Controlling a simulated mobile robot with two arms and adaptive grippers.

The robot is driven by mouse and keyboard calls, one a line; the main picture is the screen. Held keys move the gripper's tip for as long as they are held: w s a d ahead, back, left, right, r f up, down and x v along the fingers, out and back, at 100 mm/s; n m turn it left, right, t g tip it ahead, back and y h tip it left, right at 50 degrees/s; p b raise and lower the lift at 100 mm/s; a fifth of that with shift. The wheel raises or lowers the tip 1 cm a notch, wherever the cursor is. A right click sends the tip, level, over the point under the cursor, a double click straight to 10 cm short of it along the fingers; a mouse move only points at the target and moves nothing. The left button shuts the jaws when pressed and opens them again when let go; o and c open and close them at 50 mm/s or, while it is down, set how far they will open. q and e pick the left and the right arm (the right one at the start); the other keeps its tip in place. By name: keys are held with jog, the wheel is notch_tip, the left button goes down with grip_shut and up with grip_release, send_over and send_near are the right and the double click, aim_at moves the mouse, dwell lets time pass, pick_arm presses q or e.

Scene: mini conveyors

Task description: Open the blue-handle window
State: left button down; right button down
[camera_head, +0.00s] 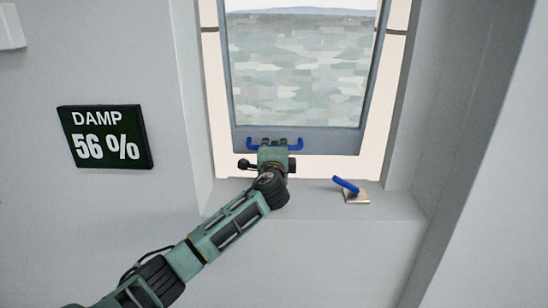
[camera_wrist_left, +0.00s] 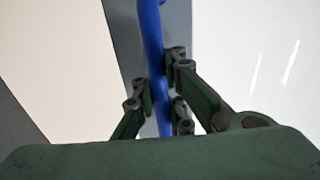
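The window (camera_head: 300,75) has a grey sash inside a cream surround, with pale water showing through its pane. I cannot tell whether the sash stands clear of the surround. A blue bar handle (camera_head: 254,145) is fixed across the sash's lower rail. My left gripper (camera_head: 275,146) is at this handle and hides its middle. In the left wrist view the blue handle (camera_wrist_left: 151,30) runs between the two fingers of my left gripper (camera_wrist_left: 157,88), which are close against it on both sides. My right gripper is in neither view.
A blue lever (camera_head: 345,184) on a small beige plate (camera_head: 357,198) sits on the sill (camera_head: 310,197), right of my left gripper. A dark sign (camera_head: 105,137) reading "DAMP 56 %" hangs on the left wall. Grey recess walls flank the window.

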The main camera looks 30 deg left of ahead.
pick_arm(q)
jog(key=c, duration=2.5)
grip_release()
jog(key=shift+r, duration=0.2)
jog(key=o, duration=0.7)
jog(key=shift+o, duration=0.2)
jog(key=shift+f, duration=0.1)
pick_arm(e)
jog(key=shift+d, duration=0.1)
pick_arm(q)
jog(key=v, duration=1.2)
jog(key=shift+s, duration=0.1)
